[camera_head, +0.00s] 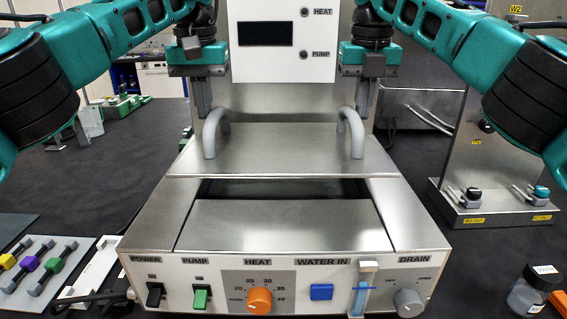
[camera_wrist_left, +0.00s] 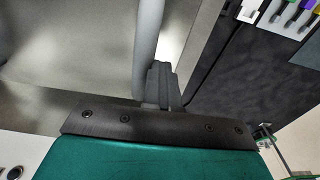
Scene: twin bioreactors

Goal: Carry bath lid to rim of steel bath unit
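The bath lid (camera_head: 285,160) is a flat steel plate with two grey arched handles. It lies level over the back part of the steel bath unit (camera_head: 412,232), with a dark gap showing at its front edge. Whether it touches the rim cannot be told. My left gripper (camera_head: 205,102) is at the left handle (camera_head: 212,138), its fingers closed at the handle's top. In the left wrist view the fingers (camera_wrist_left: 160,85) meet the handle bar (camera_wrist_left: 147,40). My right gripper (camera_head: 362,103) is at the right handle (camera_head: 356,138) in the same way.
A control box (camera_head: 284,42) rises behind the lid. A steel stand (camera_head: 490,185) with valves is at the right, a capped bottle (camera_head: 529,290) at front right. A tray (camera_head: 35,275) with coloured clamps lies at front left.

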